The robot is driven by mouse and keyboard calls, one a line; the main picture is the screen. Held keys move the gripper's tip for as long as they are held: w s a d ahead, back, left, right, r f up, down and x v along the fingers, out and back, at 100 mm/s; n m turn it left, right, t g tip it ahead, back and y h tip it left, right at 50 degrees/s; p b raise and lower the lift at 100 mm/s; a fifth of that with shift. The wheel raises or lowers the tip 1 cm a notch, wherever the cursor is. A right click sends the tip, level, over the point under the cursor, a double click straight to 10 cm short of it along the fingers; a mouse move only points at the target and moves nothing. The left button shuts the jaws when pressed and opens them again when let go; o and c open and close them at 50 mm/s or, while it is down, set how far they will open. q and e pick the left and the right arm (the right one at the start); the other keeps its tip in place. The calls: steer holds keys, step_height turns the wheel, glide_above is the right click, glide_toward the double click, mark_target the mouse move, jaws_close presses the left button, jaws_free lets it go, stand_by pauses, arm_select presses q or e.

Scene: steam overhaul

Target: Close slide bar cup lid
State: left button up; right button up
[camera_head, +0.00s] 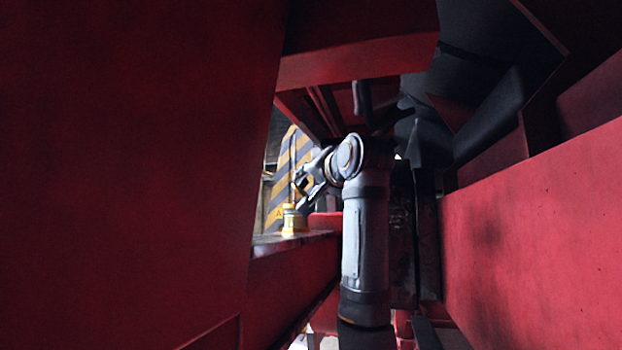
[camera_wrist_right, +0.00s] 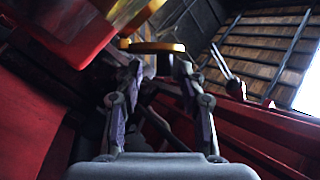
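A small brass slide bar cup (camera_head: 294,222) stands on the red ledge left of my right arm in the head view. My right gripper (camera_head: 303,187) is just above and right of it, angled down to the left. In the right wrist view, the cup (camera_wrist_right: 128,12) shows large at the top left, cut off by the edge. A flat brass disc, seemingly the lid (camera_wrist_right: 155,47), lies edge-on just beyond the fingertips of my right gripper (camera_wrist_right: 157,66). The two fingers are spread apart. Whether either touches the lid is unclear. My left gripper is not in view.
A large red plate (camera_head: 120,170) fills the left of the head view. A red beam (camera_head: 540,235) bounds the right, and red framework (camera_head: 360,62) hangs above. My arm stands in the narrow gap between them. A striped panel (camera_head: 282,180) is behind.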

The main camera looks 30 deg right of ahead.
mark_target(293, 184)
steer(key=shift+a, duration=0.15)
steer(key=shift+c, duration=0.6)
steer(key=shift+a, duration=0.15)
steer(key=shift+c, duration=1.2)
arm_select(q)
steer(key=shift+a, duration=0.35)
arm_select(e)
steer(key=shift+r, duration=0.1)
jaws_close()
steer(key=shift+w+a+n+g, duration=0.35)
steer(key=shift+n+g, duration=0.35)
steer(key=shift+n, duration=0.3)
steer(key=shift+w+a+n+g, duration=0.35)
steer(key=shift+n+g, duration=0.55)
steer(key=shift+w+a+f+n+g+h, duration=0.25)
steer(key=shift+w+f+n+g, duration=0.15)
steer(key=shift+n+g, duration=0.25)
steer(key=shift+w+a+f+n+g+h, duration=0.25)
steer(key=shift+f+n+g, duration=0.1)
steer(key=shift+n+g, duration=0.3)
